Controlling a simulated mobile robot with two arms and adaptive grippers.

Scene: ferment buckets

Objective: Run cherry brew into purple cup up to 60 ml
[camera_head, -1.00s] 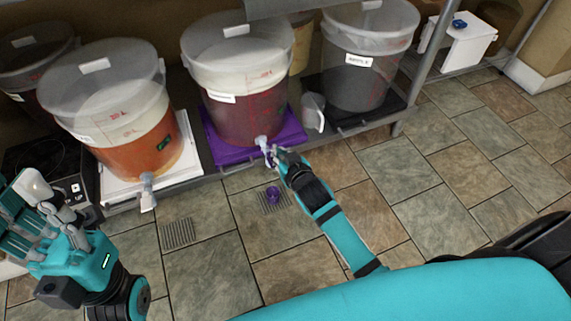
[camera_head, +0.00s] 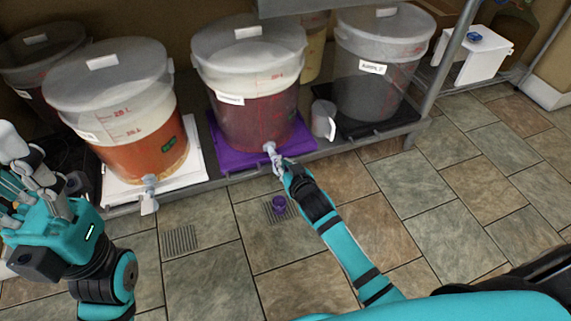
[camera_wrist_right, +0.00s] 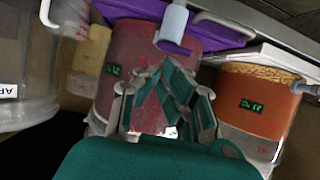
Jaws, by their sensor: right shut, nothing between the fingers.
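The cherry brew bucket (camera_head: 255,115) holds dark red liquid behind a white label and stands on a purple mat (camera_head: 228,160). Its pale tap (camera_head: 269,149) points out over the floor, and it also shows in the right wrist view (camera_wrist_right: 173,24). My right gripper (camera_head: 279,169) is shut and empty, right at the tap; I cannot tell whether it touches it. Its fingers show in the right wrist view (camera_wrist_right: 170,97). The small purple cup (camera_head: 279,203) sits on a floor grate below the tap; its contents are too small to read. My left gripper (camera_head: 22,195) is open and empty at the left.
An orange-brew bucket (camera_head: 140,150) with its own tap (camera_head: 149,195) stands left on a white mat. A dark grey bucket (camera_head: 375,85) stands right, with a pale jug (camera_head: 323,120) beside it. A white box (camera_head: 472,55) is at the far right. The front tiles are clear.

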